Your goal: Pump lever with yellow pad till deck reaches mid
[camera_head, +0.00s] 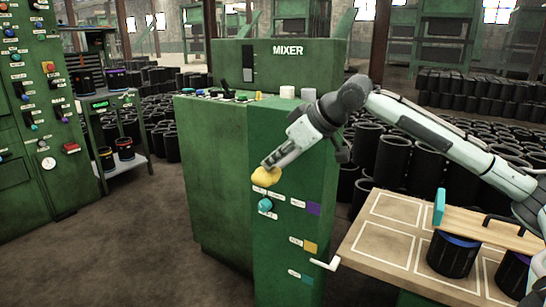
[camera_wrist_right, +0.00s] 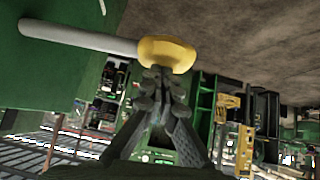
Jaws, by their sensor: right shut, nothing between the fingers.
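The lever's yellow pad (camera_head: 266,177) stands out in front of the green mixer cabinet (camera_head: 222,165). In the right wrist view the yellow pad (camera_wrist_right: 168,54) sits on the end of a pale grey rod (camera_wrist_right: 80,38) running left to a green surface. My right gripper (camera_head: 271,164) is at the pad from above in the head view, its fingers shut and empty. In the wrist view its fingertips (camera_wrist_right: 160,78) meet the pad's edge and seem to touch it. A wooden deck (camera_head: 395,235) with white outlined squares lies right of the cabinet. My left gripper is not in view.
A teal knob (camera_head: 265,204) sits just below the yellow pad. Purple (camera_head: 313,208), amber (camera_head: 310,247) and teal (camera_head: 307,279) patches mark the cabinet's side. A pale handle (camera_head: 325,264) sticks out near the deck. Black sleeves (camera_head: 452,257) stand on the deck.

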